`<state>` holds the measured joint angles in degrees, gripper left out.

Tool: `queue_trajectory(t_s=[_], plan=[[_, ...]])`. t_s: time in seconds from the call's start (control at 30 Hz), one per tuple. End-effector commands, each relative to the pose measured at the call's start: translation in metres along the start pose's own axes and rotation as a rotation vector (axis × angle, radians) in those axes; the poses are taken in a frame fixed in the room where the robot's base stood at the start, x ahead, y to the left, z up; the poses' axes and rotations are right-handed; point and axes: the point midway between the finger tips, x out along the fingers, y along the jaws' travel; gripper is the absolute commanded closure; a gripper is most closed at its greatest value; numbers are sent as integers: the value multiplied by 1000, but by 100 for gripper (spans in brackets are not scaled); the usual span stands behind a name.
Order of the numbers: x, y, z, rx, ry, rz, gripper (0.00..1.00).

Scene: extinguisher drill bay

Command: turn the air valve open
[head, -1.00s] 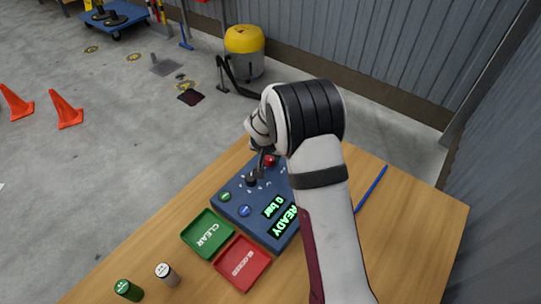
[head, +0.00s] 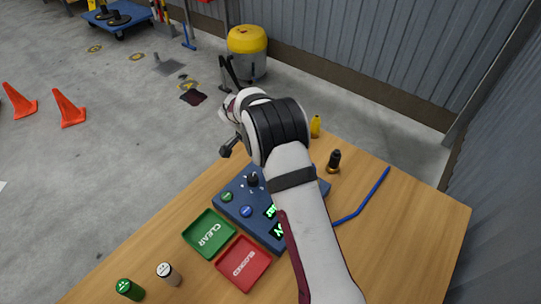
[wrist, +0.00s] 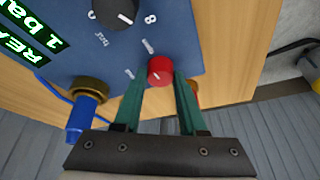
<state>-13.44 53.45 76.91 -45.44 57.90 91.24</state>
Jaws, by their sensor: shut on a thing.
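The air valve appears as a round red knob (wrist: 160,69) near the edge of a blue control box (wrist: 175,28). In the wrist view my gripper (wrist: 160,78) has a green finger on each side of the knob and is shut on it. A black dial (wrist: 115,10) sits further in on the box. The green display (wrist: 30,32) reads 1 bar, partly cut off. In the head view the box (head: 238,222) is partly covered by my arm, which hides the red knob and my fingertips.
A green CLEAR tray (head: 209,234) and a red BLOCKED tray (head: 243,263) lie beside the box. A black nozzle (head: 334,160), a yellow piece (head: 315,127) and a blue hose (head: 375,190) are on the right. Two small cylinders stand at the front left.

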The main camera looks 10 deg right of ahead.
Motion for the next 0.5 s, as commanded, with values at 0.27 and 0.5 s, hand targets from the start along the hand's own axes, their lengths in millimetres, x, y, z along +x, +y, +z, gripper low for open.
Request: queue_trajectory(t_s=[0.27,0.5], plan=[[1,0,2,85,1,37,100],[1,0,2,106,2,47,100]])
